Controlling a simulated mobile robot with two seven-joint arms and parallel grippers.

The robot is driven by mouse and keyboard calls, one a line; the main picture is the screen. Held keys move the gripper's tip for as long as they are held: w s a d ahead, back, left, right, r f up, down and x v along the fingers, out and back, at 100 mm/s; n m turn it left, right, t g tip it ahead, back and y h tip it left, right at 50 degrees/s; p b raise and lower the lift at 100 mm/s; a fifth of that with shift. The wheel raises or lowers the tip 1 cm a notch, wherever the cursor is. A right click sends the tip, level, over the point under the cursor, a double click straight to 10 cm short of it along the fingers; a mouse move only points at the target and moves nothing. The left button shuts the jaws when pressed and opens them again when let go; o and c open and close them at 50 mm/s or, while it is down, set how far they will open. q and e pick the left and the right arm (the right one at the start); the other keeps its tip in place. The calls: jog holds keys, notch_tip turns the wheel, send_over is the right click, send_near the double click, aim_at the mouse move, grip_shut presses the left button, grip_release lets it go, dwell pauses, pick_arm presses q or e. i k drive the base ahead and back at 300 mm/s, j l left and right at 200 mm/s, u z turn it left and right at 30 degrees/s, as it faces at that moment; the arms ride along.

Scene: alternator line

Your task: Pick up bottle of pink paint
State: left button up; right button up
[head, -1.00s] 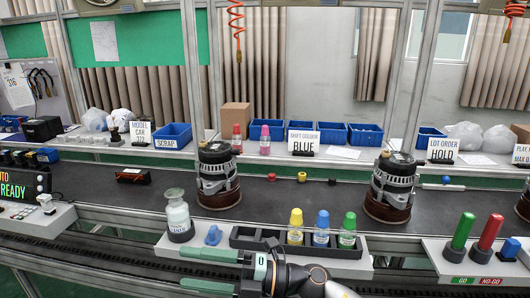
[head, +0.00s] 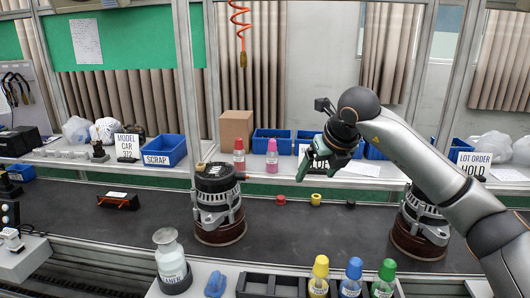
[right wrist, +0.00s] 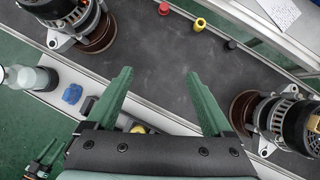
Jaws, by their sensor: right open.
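The bottle of pink paint (head: 272,158) stands upright on the back shelf, just right of a red bottle (head: 239,155). My right gripper (head: 308,168) is to the right of the pink bottle in the head view, apart from it, with its green fingers pointing down and left. In the right wrist view the fingers (right wrist: 160,74) are spread with nothing between them. The pink bottle does not show in the right wrist view.
Alternators (head: 218,205) stand on the dark conveyor, with red, yellow and black caps along its far side. A cardboard box (head: 236,128) and blue bins (head: 272,141) sit behind the bottles. Yellow, blue and green bottles stand in the front rack (head: 272,284).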

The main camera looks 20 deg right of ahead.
aim_at(272, 158)
jog(key=i+l, duration=0.1)
jog(key=i, duration=0.8)
